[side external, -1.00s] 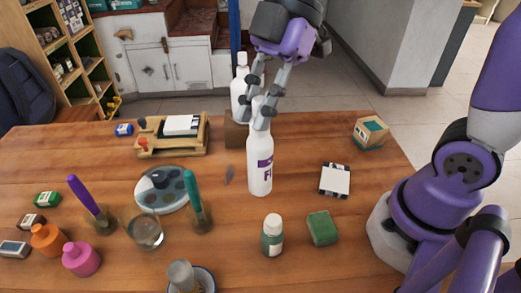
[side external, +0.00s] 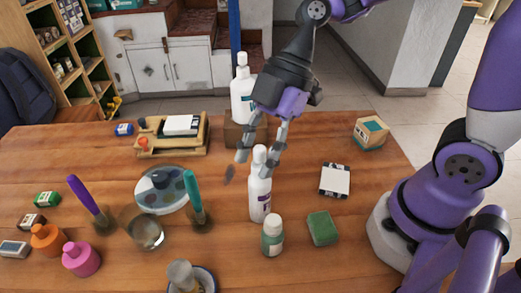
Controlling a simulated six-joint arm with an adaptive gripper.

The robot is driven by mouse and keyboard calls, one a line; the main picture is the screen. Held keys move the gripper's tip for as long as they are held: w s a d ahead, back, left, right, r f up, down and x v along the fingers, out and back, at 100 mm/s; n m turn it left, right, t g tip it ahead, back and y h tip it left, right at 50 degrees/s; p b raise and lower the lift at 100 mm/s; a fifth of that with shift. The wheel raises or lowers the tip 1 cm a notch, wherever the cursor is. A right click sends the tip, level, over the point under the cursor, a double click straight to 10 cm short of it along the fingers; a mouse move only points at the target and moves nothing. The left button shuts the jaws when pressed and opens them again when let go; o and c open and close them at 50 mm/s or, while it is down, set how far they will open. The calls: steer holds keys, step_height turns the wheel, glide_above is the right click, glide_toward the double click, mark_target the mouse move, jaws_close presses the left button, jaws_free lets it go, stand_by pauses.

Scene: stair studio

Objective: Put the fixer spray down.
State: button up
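The fixer spray (side external: 260,196), a slim white bottle with a purple mark, stands upright on the wooden table near its middle, just behind a small green bottle with a white cap (side external: 272,236). My gripper (side external: 254,165) points down at the top of the spray, with its fingers spread. The left finger shows a gap to the spray's cap; the right finger overlaps the spray's upper right side in the picture, and I cannot tell whether it touches.
A larger white bottle (side external: 243,92) stands behind on a brown block (side external: 236,137). A round palette (side external: 160,203) and pen holders stand left. Bare wood lies between card and box (side external: 371,133).

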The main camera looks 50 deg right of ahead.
steer(key=v, duration=0.7)
steer(key=s+d+f+m+t+h, duration=0.2)
steer(key=d+m+t+h, duration=0.3)
steer(key=d+m, duration=0.5)
steer(key=s+m+h, duration=0.1)
steer(key=m, duration=0.7)
steer(key=shift+t, duration=0.3)
